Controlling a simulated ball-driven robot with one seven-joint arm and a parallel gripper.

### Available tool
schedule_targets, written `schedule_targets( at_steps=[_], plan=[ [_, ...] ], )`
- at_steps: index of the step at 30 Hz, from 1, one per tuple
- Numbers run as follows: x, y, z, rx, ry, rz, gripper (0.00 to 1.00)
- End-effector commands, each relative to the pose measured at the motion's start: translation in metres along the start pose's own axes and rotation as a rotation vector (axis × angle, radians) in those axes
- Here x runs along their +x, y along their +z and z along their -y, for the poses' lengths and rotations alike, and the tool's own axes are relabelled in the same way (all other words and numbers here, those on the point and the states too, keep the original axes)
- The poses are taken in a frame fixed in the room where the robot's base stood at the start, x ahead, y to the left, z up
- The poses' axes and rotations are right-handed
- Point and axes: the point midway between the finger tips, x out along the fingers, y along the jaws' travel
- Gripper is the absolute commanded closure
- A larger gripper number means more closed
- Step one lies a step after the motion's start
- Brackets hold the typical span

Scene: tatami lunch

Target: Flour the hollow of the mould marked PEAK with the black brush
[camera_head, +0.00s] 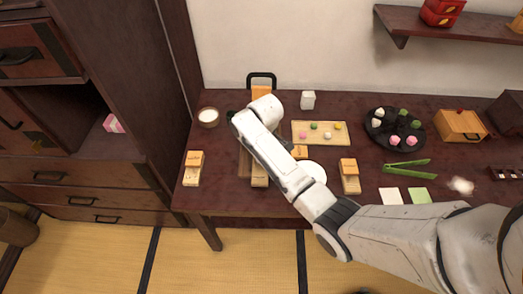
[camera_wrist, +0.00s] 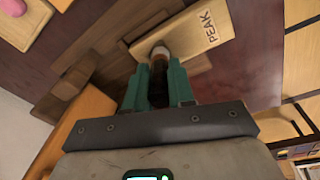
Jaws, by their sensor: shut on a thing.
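In the wrist view my gripper (camera_wrist: 157,76) has its green fingers shut on the black brush (camera_wrist: 159,86). The brush's pale tip end points away from me, over or against the near end of the wooden mould marked PEAK (camera_wrist: 205,32). I cannot tell whether it touches. The mould's hollow is hidden behind the brush and fingers. In the head view my arm covers the gripper and brush. A pale wooden mould (camera_head: 259,177) shows partly beside my arm there; its marking is unreadable. A white-filled bowl (camera_head: 208,117) stands at the table's left.
Other moulds stand at left (camera_head: 194,168) and right (camera_head: 349,176). Behind my arm is a board of sweets (camera_head: 335,139). To the right are a black plate (camera_head: 373,128), green tongs (camera_head: 409,168) and paper squares (camera_head: 391,196). A cabinet (camera_head: 95,165) borders the table's left.

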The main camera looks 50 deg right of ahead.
Motion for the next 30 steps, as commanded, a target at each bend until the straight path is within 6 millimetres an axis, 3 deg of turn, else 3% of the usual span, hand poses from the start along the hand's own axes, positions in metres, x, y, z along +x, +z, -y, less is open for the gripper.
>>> schedule_targets(
  at_steps=[30],
  plan=[
    [-0.0011,0.0058,0.0010,0.000,0.000,0.000,1.00]
  ],
)
